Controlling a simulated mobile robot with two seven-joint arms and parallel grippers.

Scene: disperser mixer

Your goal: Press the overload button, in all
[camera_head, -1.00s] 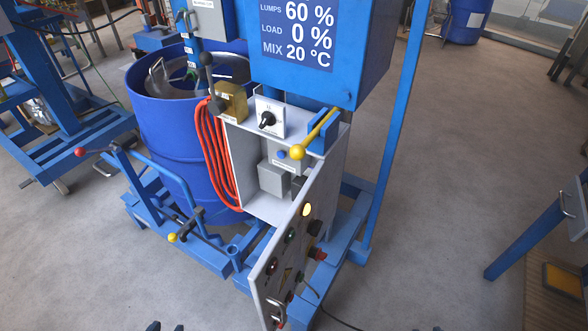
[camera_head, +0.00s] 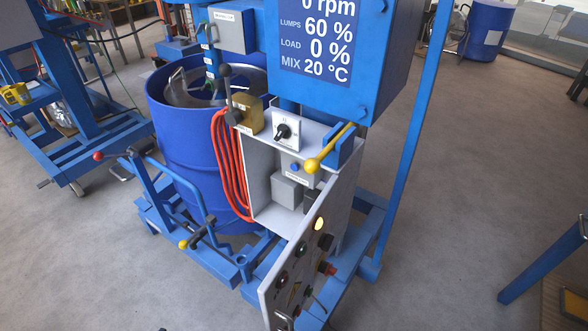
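The control cabinet (camera_head: 232,179) stands open at the front of the mixer, its door (camera_head: 303,262) swung out toward me. Inside it a small round blue button (camera_head: 294,167) sits on a light grey box. A label strip lies below the button, too small to read, so I cannot confirm that this is the overload button. A second grey box (camera_head: 287,191) sits below it. The door carries several buttons and a lit yellowish lamp (camera_head: 319,224). Neither of my grippers shows in the head view.
A rotary switch (camera_head: 284,131) and looped orange cable (camera_head: 228,165) are close by. The display (camera_head: 318,44) reads 0 rpm, LOAD 0 %. A blue drum (camera_head: 187,140) stands left.

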